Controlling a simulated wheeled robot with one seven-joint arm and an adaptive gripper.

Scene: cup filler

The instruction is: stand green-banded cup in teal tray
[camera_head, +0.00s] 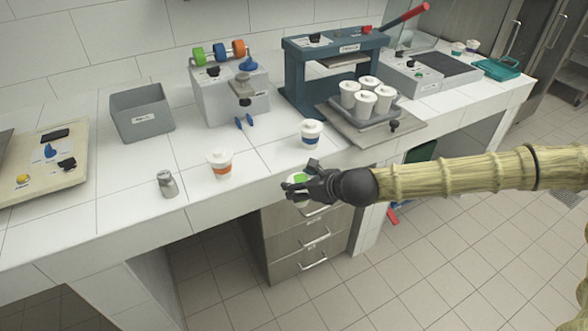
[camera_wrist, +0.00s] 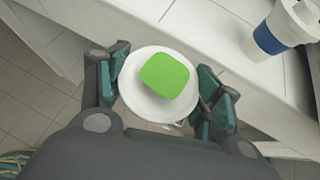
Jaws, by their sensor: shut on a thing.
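My gripper (camera_head: 303,186) is shut on a white cup (camera_wrist: 134,97) with a green patch on its round top; I take it for the green-banded cup. It is held in front of the counter's front edge. In the wrist view my gripper (camera_wrist: 164,98) has dark fingers on both sides of the cup. The cup's side and any band are hidden from above. The teal tray (camera_head: 503,67) lies at the counter's far right end, far from my gripper.
A blue-banded cup (camera_head: 310,134), an orange-banded cup (camera_head: 220,166) and a metal can (camera_head: 167,184) stand near the front edge. A blue press (camera_head: 293,75) holds several white cups. Two small cups (camera_head: 457,48) stand left of the teal tray. A grey bin (camera_head: 141,112) stands left.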

